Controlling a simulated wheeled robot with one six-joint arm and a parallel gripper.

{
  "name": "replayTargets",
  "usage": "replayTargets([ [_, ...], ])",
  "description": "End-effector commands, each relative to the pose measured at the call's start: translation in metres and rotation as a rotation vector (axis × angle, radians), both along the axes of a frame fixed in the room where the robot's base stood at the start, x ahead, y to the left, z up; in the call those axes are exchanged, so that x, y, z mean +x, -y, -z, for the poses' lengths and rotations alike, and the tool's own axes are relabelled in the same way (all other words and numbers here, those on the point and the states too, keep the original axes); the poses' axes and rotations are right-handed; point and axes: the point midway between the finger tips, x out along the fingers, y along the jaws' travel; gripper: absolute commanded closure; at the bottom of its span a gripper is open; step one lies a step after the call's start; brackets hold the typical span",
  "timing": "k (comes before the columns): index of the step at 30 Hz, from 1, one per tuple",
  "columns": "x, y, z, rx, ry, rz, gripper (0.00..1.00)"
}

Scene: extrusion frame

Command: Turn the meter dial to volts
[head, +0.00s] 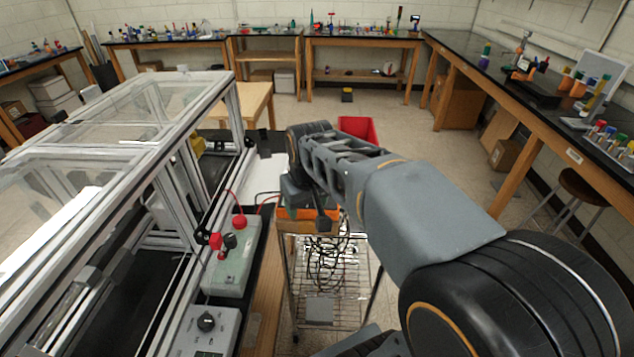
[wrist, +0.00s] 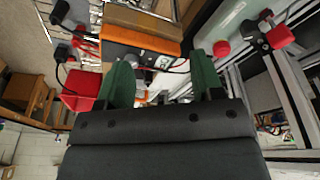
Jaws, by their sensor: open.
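A grey box (head: 180,335) with a black round dial (head: 206,321) sits at the bottom of the head view; its markings are too small to read. An orange case (head: 303,213) is on the wire cart under my gripper, and it also shows in the wrist view (wrist: 140,41). I cannot tell which of these is the meter. My gripper (wrist: 163,78) is open, with two green fingers apart and nothing between them. In the head view my arm partly hides the orange case and the gripper's fingers.
A pale green box (head: 233,268) with red and black knobs stands beside the aluminium extrusion frame (head: 170,150). Red and black cables hang on the wire cart (head: 318,310). A red bin (head: 358,128) is behind my arm. Open floor lies beyond.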

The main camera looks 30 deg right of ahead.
Motion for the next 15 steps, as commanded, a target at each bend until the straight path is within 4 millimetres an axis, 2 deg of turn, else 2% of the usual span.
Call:
replayTargets([
  [1,0.019,0.009,-0.014,-0.002,-0.029,0.001,0.39],
  [6,0.072,0.039,-0.031,-0.003,-0.11,-0.009,0.39],
  [9,0.096,0.055,-0.033,0.0,-0.149,-0.016,0.39],
  [15,0.127,0.076,-0.031,0.008,-0.198,-0.032,0.39],
])
